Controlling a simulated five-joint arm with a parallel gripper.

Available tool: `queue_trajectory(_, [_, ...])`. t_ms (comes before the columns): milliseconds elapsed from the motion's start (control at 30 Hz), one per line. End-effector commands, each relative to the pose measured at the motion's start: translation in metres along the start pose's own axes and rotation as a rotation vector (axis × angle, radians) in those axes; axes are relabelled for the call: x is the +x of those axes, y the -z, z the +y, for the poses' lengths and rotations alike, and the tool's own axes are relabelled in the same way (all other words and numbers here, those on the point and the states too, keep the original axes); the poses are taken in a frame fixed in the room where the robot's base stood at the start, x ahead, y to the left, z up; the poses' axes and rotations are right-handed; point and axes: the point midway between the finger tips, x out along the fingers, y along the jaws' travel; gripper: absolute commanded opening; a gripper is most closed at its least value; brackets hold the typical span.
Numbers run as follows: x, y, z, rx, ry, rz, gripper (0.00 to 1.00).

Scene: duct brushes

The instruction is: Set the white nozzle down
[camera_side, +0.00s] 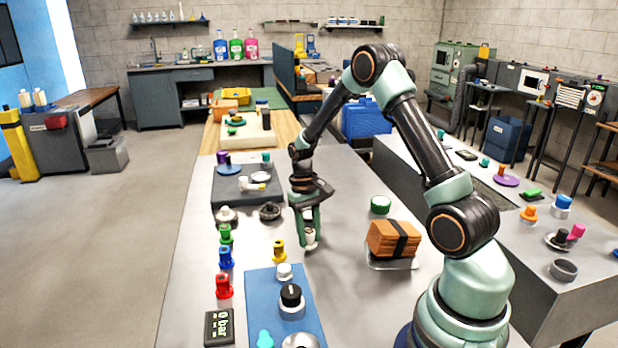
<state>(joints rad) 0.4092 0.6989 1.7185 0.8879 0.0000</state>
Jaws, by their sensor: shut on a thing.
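My gripper (309,228) points down over the middle of the grey table (345,285). It is shut on the white nozzle (310,239), a small pale piece mostly hidden between the green fingers. The nozzle's lower end is close to the table top; I cannot tell whether it touches. A yellow nozzle (279,251) stands to the left of my gripper. Green (225,234), blue (226,257) and red (223,287) nozzles stand in a row further left.
A blue mat (261,310) with a black knob (291,295) lies in front. An orange strapped stack (394,239) on a clear tray and a green round lid (380,205) are to the right. A dark grey board (228,193) lies behind left.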

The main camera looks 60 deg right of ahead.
Motion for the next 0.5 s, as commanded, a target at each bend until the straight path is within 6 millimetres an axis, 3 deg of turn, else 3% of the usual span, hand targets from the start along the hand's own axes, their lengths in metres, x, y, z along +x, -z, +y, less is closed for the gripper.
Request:
queue_trajectory(100, [0.0123,0.0016,0.0000,0.000,0.000,-0.001,0.00])
queue_trajectory(467, [0.0152,0.0026,0.0000,0.000,0.000,0.001,0.00])
queue_trajectory(500, [0.0154,0.0028,0.0000,0.000,0.000,0.001,0.48])
